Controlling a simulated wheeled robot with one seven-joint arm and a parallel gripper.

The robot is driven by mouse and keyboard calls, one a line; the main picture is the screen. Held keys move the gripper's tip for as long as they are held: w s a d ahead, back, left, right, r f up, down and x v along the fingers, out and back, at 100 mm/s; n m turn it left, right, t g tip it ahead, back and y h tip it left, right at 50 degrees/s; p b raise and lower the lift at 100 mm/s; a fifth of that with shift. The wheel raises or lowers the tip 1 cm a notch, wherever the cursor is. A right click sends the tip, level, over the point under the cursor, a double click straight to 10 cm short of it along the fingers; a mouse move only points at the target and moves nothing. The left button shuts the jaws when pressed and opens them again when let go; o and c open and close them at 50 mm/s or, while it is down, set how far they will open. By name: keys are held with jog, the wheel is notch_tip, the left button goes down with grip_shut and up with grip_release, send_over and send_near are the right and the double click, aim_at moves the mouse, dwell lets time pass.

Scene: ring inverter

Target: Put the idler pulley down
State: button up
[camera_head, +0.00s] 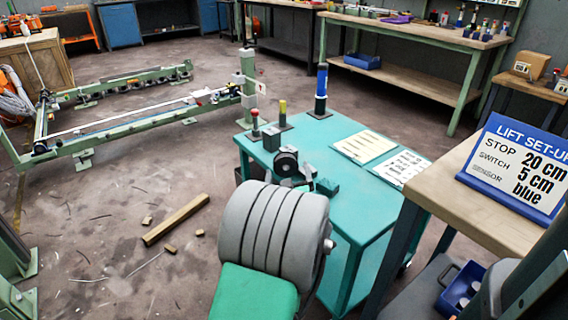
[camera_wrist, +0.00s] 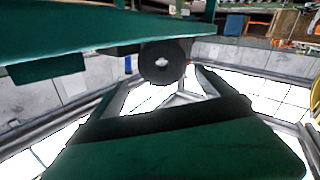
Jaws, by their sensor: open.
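The idler pulley (camera_head: 287,160) is a black disc with a central hole, near the left edge of the teal cart top (camera_head: 340,212) in the camera_head view. In the camera_wrist view the pulley (camera_wrist: 163,48) faces the camera close to the teal surface (camera_wrist: 110,35). That view appears upside down. My gripper (camera_wrist: 163,84) is open, its two dark fingers spread, with the pulley between or just beyond their tips. I cannot tell whether a finger touches it. In the camera_head view my gripper (camera_head: 307,177) is small and partly hidden behind my large grey arm link.
Red-topped (camera_head: 255,122), yellow-topped (camera_head: 282,114) and blue (camera_head: 321,92) posts stand on the cart behind the pulley. Two printed sheets (camera_head: 364,146) lie at its right. A wooden bench with a sign (camera_head: 515,170) stands at the right. A green frame (camera_head: 125,115) stands left.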

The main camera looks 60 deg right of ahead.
aim_at(286, 163)
jog(key=x, duration=0.4)
jog(key=shift+w+d+f+b, duration=0.1)
jog(key=shift+w+f+b, duration=0.25)
jog(key=shift+w+d+r, duration=0.1)
jog(key=shift+d, duration=0.2)
jog(key=shift+c, duration=0.4)
grip_shut()
jog(key=shift+r, duration=0.15)
